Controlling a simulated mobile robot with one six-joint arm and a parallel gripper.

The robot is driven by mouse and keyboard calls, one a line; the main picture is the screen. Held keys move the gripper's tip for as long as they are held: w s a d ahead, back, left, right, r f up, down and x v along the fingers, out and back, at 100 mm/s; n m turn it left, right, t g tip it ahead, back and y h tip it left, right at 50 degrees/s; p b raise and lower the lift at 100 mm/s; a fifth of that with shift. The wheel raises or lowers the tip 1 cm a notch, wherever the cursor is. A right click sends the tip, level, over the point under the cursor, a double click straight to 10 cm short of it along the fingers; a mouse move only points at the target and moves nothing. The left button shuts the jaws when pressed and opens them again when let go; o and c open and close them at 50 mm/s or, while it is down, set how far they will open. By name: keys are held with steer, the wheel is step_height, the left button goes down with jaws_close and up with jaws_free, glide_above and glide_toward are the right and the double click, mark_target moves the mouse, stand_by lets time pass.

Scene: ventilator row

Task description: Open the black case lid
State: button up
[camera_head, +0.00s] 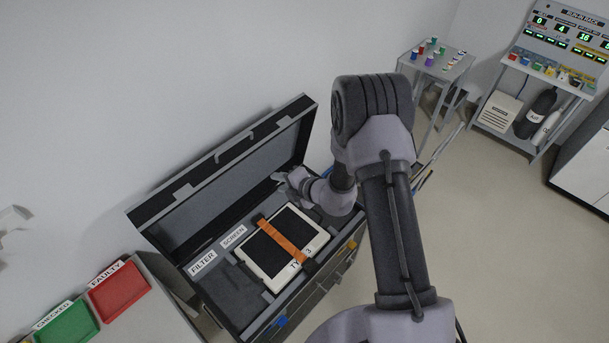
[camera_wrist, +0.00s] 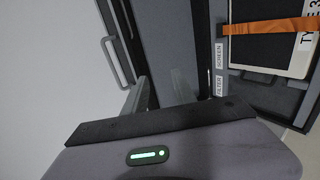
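The black case (camera_head: 208,283) stands against the wall with its lid (camera_head: 225,160) raised, leaning back and showing its dark inner face. The lid also shows in the wrist view (camera_wrist: 122,35), with a grey handle on its outer side. My gripper (camera_head: 278,179) is over the right part of the case, close in front of the lid's inner face. In the wrist view its two fingers (camera_wrist: 162,92) are apart, with nothing clearly held between them. Whether a finger touches the lid cannot be told.
Inside the case lies a white-framed screen (camera_head: 268,263) under an orange strap (camera_head: 284,240), beside FILTER and SCREEN labels. Red (camera_head: 118,290) and green (camera_head: 66,327) trays are at lower left. A small cart (camera_head: 436,66) and a test rack (camera_head: 553,75) stand at right.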

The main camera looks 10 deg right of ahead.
steer(key=w+a+r+p+v, duration=0.1)
steer(key=r+p+v, duration=0.1)
steer(key=p+v, duration=0.5)
steer(key=v, duration=0.6)
steer(key=shift+d+r, duration=0.2)
steer(key=shift+r, duration=0.2)
stand_by(0.3)
